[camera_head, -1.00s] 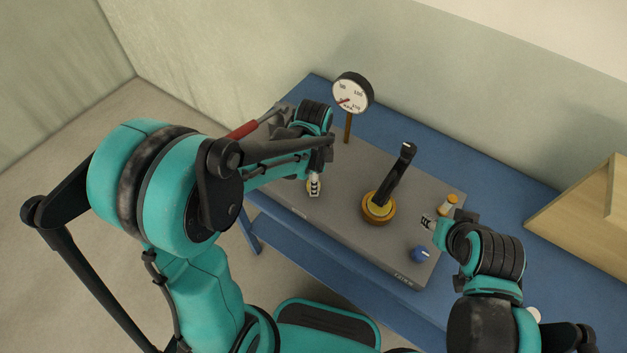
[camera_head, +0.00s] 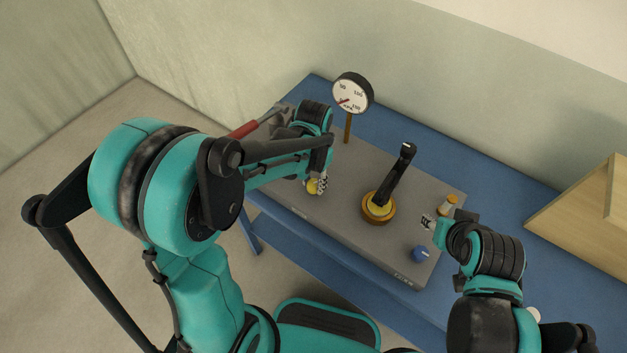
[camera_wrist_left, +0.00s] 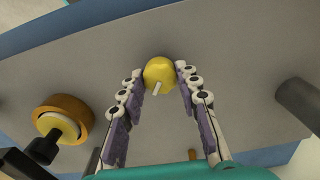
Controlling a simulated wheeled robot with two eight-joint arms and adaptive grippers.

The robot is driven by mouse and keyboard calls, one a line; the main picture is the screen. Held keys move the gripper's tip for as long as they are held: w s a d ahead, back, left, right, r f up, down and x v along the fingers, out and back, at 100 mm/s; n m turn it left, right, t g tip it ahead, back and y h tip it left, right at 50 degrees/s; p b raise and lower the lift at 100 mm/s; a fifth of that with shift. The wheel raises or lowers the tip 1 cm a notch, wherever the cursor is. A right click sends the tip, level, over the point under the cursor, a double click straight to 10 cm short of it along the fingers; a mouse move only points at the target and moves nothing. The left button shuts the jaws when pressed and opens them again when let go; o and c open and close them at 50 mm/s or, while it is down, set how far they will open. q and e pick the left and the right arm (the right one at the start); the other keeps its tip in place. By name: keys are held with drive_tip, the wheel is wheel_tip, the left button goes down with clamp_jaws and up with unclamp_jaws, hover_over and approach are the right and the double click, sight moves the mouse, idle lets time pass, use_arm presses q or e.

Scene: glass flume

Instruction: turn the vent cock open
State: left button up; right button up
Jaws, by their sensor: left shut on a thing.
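A round yellow knob with a white mark, which I take for the vent cock (camera_head: 312,187), sits near the front left of the grey panel. In the left wrist view the knob (camera_wrist_left: 160,70) lies between the fingertips, its white mark tilted. My left gripper (camera_head: 319,184) is shut on it, with one finger on each side; it also fills the left wrist view (camera_wrist_left: 159,78). My right gripper (camera_head: 428,222) hangs over the right part of the panel, apart from the knob; its jaw opening is too small to judge.
The grey panel (camera_head: 345,205) lies on a blue bench (camera_head: 505,185). A gauge (camera_head: 352,93) stands at the back. A black lever on a brass base (camera_head: 378,208) rises mid-panel. A blue knob (camera_head: 419,254), an orange-topped part (camera_head: 448,204) and a red-handled lever (camera_head: 243,130) are nearby.

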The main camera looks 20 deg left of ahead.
sight(313, 183)
use_arm(q)
drive_tip(key=n, duration=0.7)
drive_tip(key=shift+o, duration=0.2)
idle(0.4)
drive_tip(key=shift+c, duration=0.2)
drive_tip(key=o, duration=1.2)
drive_tip(key=shift+c, duration=0.2)
wheel_tip(313, 183, up, 12)
